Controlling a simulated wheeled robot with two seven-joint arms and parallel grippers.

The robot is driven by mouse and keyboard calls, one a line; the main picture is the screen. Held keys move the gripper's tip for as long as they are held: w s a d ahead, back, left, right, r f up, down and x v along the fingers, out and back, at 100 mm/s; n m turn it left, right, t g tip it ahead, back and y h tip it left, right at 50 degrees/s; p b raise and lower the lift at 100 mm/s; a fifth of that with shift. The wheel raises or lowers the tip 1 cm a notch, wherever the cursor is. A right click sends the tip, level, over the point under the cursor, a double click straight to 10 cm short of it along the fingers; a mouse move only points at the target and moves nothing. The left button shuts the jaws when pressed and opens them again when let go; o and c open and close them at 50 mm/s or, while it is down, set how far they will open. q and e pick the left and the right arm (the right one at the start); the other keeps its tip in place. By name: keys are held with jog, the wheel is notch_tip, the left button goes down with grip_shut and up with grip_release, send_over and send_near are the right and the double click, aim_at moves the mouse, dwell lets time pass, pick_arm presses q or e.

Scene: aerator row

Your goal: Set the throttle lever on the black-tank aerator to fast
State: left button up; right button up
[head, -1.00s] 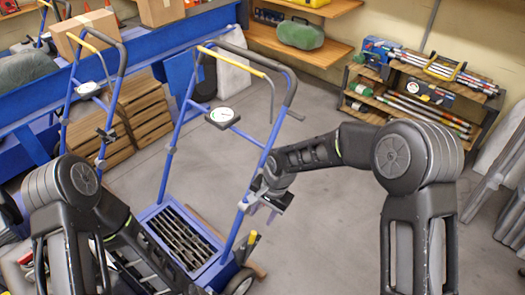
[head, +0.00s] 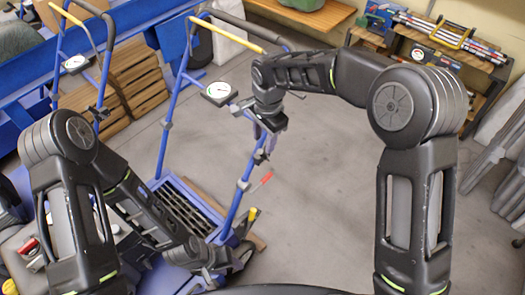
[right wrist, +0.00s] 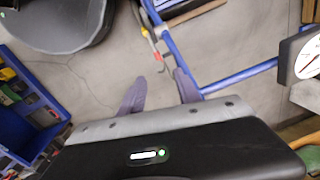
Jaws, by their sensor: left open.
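A blue-framed aerator (head: 167,130) stands at the middle left, with a yellow bar, a round white gauge (head: 218,92) and a slotted base. A small red-ended lever (head: 264,180) shows by its right upright; a red piece (right wrist: 157,57) also shows beyond the fingers in the right wrist view. I cannot tell for sure that it is the throttle, nor make out a black tank. My right gripper (head: 264,146) is beside the right upright, above the lever. Its fingers (right wrist: 160,92) are apart with nothing between them. My left gripper (head: 208,276) is open, low by the base.
A second blue-framed aerator (head: 56,82) with its own gauge stands at the left, with wooden crates (head: 135,72) behind. A shelf (head: 400,42) with tools is at the back right. The grey floor (head: 340,190) between is clear.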

aim_at(263, 154)
jog(key=shift+f, duration=0.1)
jog(key=shift+w+a+f, duration=0.1)
jog(key=shift+w+f, duration=0.05)
jog(key=shift+f, duration=1.8)
jog(key=shift+w+a+f, duration=0.1)
jog(key=shift+w+f, duration=0.05)
jog(key=shift+f, duration=1.75)
jog(key=shift+c, duration=0.4)
grip_shut()
